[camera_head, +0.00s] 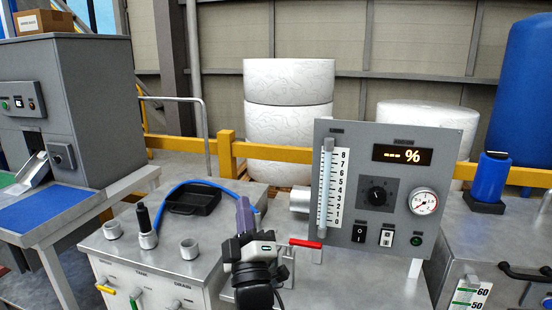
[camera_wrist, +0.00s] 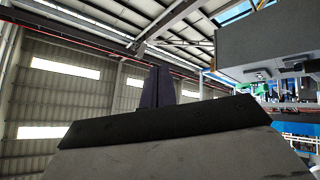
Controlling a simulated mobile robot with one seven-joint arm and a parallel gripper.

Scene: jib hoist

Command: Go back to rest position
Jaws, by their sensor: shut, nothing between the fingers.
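My gripper (camera_head: 243,202) stands in the lower middle of the head view, its purple fingers pointing up and pressed together with nothing between them. My black and grey wrist is below it. The fingers also show as a dark upright shape in the wrist view (camera_wrist: 158,76), against the far wall and roof beams. The gripper appears just left of a red-handled valve (camera_head: 306,243) in the head view; whether they touch I cannot tell.
A grey control panel (camera_head: 345,222) with a dial, gauge and "--- %" display stands right of my gripper. Left are a metal bench (camera_head: 165,262), a black tray (camera_head: 193,202) and a blue hose (camera_head: 172,193). A yellow rail (camera_head: 272,152) runs behind. Above the fingers looks clear.

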